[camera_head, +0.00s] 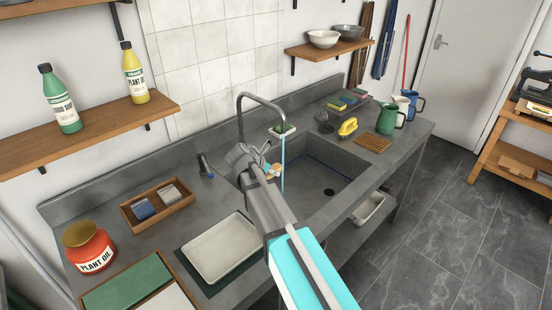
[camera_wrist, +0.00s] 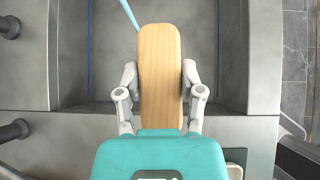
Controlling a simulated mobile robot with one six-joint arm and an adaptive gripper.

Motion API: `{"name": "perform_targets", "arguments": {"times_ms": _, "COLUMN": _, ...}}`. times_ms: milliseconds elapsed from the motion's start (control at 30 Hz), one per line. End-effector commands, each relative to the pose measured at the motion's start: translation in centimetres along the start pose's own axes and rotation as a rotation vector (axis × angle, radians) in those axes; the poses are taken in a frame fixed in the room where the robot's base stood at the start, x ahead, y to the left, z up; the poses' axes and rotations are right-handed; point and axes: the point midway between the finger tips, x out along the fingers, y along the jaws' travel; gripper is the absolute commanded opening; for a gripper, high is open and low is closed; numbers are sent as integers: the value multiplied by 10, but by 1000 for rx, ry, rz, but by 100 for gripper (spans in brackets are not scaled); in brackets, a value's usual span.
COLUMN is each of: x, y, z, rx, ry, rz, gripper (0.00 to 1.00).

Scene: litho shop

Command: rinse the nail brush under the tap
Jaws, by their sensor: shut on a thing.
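The nail brush (camera_wrist: 160,75) has a pale wooden back and is held between the fingers of my gripper (camera_wrist: 160,92), seen from above in the wrist view. Its bristles are hidden. In the head view my gripper (camera_head: 270,172) is over the left part of the sink (camera_head: 325,172), and the brush is largely hidden. The grey tap (camera_head: 262,98) arches over the sink. A light blue stream of water (camera_head: 283,165) runs down from it. In the wrist view the stream (camera_wrist: 130,14) meets the brush's upper left end; I cannot tell whether it wets it.
A small dish (camera_head: 283,132) with a green item sits behind the sink. A blue-handled lever (camera_head: 205,165) stands on the counter to the left. A white tray (camera_head: 222,248) and a wooden box (camera_head: 157,206) lie left of the sink. A yellow item (camera_head: 348,127) and mugs (camera_head: 387,119) stand to the right.

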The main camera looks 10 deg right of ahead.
Motion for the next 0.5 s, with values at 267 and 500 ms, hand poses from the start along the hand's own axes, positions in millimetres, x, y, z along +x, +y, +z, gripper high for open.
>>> {"name": "perform_targets", "arguments": {"times_ms": 267, "x": -20, "y": -9, "z": 1, "rx": 1, "ry": 0, "rz": 0, "gripper": 0}}
{"name": "perform_targets", "arguments": {"times_ms": 500, "x": -34, "y": -15, "z": 0, "rx": 1, "ry": -1, "rz": 1, "gripper": 0}}
